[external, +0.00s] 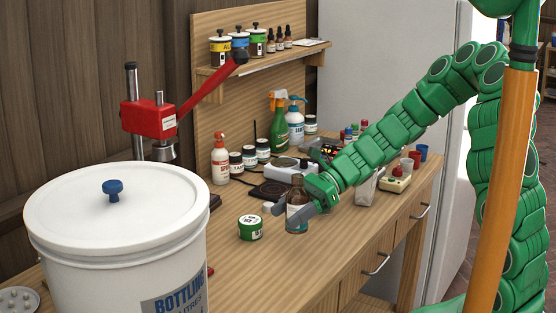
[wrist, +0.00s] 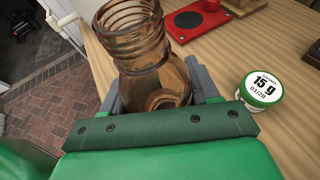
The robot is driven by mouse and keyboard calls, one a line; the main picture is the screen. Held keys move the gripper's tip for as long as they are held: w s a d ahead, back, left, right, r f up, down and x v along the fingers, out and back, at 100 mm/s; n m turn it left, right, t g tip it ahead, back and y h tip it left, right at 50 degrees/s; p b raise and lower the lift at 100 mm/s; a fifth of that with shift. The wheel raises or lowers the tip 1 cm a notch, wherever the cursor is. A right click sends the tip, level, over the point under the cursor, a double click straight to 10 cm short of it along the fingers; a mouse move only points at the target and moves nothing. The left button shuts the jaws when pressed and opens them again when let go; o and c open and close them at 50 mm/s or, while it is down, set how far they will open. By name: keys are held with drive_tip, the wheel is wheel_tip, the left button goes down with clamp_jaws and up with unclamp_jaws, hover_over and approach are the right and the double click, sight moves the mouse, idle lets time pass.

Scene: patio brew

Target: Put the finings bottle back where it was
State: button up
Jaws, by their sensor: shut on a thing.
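My gripper (external: 294,209) is shut on an open amber glass bottle (external: 297,219) over the front part of the wooden bench. In the wrist view the bottle (wrist: 150,60) sits between the fingers, its threaded neck without a cap. Its label cannot be read, so I cannot confirm that it is the finings bottle. It looks nearly upright, at or just above the bench top; I cannot tell whether it touches.
A small green tub (external: 250,228) with a white lid stands just left of the bottle; the wrist view shows it marked 15 g (wrist: 262,88). A white bottling bucket (external: 120,240) fills the front left. Small dropper bottles (external: 279,40) line the shelf.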

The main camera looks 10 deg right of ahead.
drive_tip(key=shift+s+a+g, duration=0.1)
drive_tip(key=shift+s+g, duration=0.2)
drive_tip(key=shift+s, duration=0.3)
drive_tip(key=shift+f, duration=3.85)
drive_tip(key=shift+f, duration=0.15)
drive_tip(key=o, duration=1.2)
drive_tip(key=shift+w+r, duration=0.1)
drive_tip(key=shift+r, duration=0.1)
drive_tip(key=v, duration=1.2)
drive_tip(key=shift+r, duration=0.1)
